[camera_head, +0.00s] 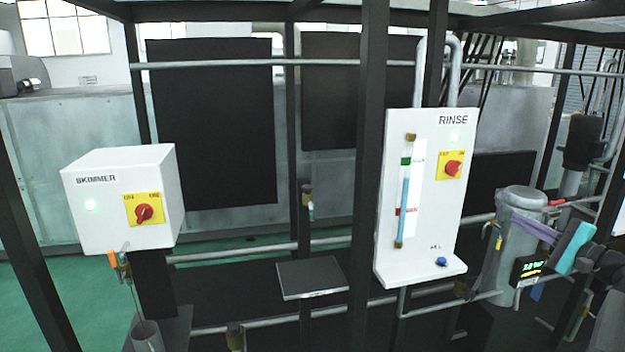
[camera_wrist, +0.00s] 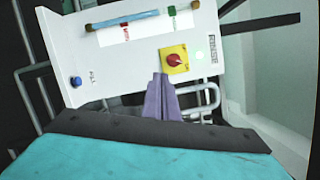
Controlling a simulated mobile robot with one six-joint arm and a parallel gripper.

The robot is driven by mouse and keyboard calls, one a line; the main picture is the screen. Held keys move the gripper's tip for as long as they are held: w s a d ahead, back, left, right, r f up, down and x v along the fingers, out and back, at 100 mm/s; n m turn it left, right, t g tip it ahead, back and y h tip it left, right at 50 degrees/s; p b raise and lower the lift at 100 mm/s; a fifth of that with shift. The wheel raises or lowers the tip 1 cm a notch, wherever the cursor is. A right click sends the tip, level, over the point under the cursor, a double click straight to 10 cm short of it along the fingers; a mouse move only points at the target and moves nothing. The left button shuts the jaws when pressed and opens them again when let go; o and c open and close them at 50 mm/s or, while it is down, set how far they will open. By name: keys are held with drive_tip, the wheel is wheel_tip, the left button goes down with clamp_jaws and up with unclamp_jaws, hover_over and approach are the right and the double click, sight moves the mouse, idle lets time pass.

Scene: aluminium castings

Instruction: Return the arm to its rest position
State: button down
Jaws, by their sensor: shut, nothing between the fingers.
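My gripper (camera_head: 514,219) is at the right side of the head view, in front of the grey cylindrical vessel (camera_head: 512,262). Its purple fingers point left and a teal part of my arm is behind them. In the wrist view my gripper (camera_wrist: 160,78) has its purple fingers together and empty. There the tips overlap the lower edge of the white RINSE panel (camera_wrist: 120,65), near the red knob (camera_wrist: 176,60) on its yellow plate. In the head view the fingers are right of the RINSE panel (camera_head: 391,180), apart from it in the picture.
A white SKIMMER box (camera_head: 90,225) with a red knob (camera_head: 144,212) stands at left. Black frame posts (camera_head: 371,150) and grey pipes (camera_head: 240,253) cross the scene. A small dark shelf (camera_head: 312,275) is in the middle. A lit display (camera_head: 529,268) sits just below my gripper.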

drive_tip(key=w+a+f+g+y, duration=0.2)
drive_tip(key=w+a+f, duration=0.2)
drive_tip(key=a+f, duration=0.6)
drive_tip(key=w+a+f+g+y, duration=0.15)
drive_tip(key=w+a+f, duration=0.25)
drive_tip(key=a+f, duration=0.65)
drive_tip(key=s+a+f+n+g, duration=0.2)
drive_tip(key=s+a+f+g, duration=0.2)
drive_tip(key=a+f, duration=0.75)
drive_tip(key=s+a+f+n+g, duration=0.1)
drive_tip(key=s+a+f+g, duration=0.3)
drive_tip(key=a+f, duration=0.7)
drive_tip(key=s+a+f+n+g+h, duration=0.2)
drive_tip(key=s+a+f+n+g, duration=0.15)
drive_tip(key=s+f, duration=0.75)
drive_tip(key=s+a+f+n+g+h, duration=0.2)
drive_tip(key=s+a+f+g, duration=0.25)
drive_tip(key=s+f, duration=0.65)
drive_tip(key=s+d+f+n+g+h, duration=0.1)
drive_tip(key=s+f+n+h, duration=0.15)
drive_tip(key=s, duration=0.45)
drive_tip(key=s+d+f+n+g+h, duration=0.1)
drive_tip(key=s+d+f+g, duration=0.15)
drive_tip(key=s, duration=0.35)
drive_tip(key=s+d+f+n+h, duration=0.1)
drive_tip(key=s+d+n+h, duration=0.3)
drive_tip(key=d, duration=0.3)
drive_tip(key=shift+d+f+n+h, duration=0.2)
drive_tip(key=shift+f+n+h, duration=0.1)
drive_tip(key=shift+f+n, duration=0.1)
